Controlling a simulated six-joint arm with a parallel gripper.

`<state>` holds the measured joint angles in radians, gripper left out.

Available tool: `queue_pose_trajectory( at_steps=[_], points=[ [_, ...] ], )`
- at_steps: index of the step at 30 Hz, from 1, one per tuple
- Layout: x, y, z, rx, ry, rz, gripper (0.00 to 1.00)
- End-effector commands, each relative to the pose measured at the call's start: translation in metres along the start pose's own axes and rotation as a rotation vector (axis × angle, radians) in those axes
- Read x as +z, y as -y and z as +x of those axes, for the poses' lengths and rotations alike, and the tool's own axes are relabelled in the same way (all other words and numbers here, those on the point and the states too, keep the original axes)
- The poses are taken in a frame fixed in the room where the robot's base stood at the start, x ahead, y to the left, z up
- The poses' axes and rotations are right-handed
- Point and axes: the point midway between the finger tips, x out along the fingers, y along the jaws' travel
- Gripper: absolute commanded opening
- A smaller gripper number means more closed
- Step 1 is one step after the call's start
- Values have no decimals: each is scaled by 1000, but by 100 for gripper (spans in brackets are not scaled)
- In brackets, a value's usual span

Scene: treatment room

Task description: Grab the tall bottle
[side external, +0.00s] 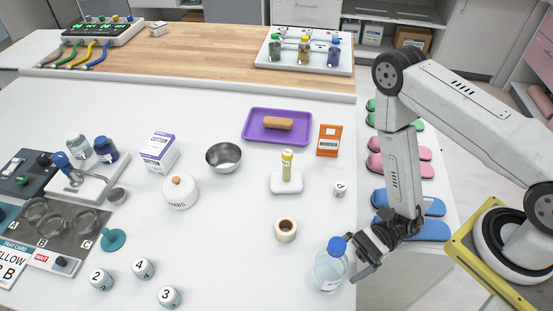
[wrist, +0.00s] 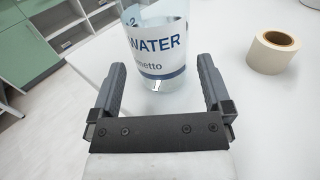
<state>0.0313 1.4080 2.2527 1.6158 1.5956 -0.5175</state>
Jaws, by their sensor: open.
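The tall bottle is a clear water bottle (side external: 329,272) with a blue cap, upright near the right front edge of the white table. In the wrist view its lower part (wrist: 160,45) shows, with a "WATER" label; its top is out of that frame. My gripper (side external: 366,258) is just right of the bottle, low over the table edge. In the wrist view my gripper (wrist: 162,75) is open, one finger on each side of the bottle's lower body. The bottle is ahead of and partly between the fingertips; I cannot tell whether they touch it.
A tape roll (side external: 285,230) stands close behind the bottle, and right of it in the wrist view (wrist: 272,52). Small numbered jars (side external: 169,297) are to the left. A white stand with a yellow tube (side external: 286,181) is farther back. The table between jars and bottle is clear.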

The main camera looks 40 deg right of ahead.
Motion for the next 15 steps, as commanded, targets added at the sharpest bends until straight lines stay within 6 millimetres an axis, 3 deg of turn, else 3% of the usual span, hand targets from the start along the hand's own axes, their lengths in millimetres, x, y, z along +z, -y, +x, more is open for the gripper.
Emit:
queue_pose_trajectory(
  at_steps=[15],
  points=[
    [2, -1, 31, 5, 1, -1, 100]
  ],
)
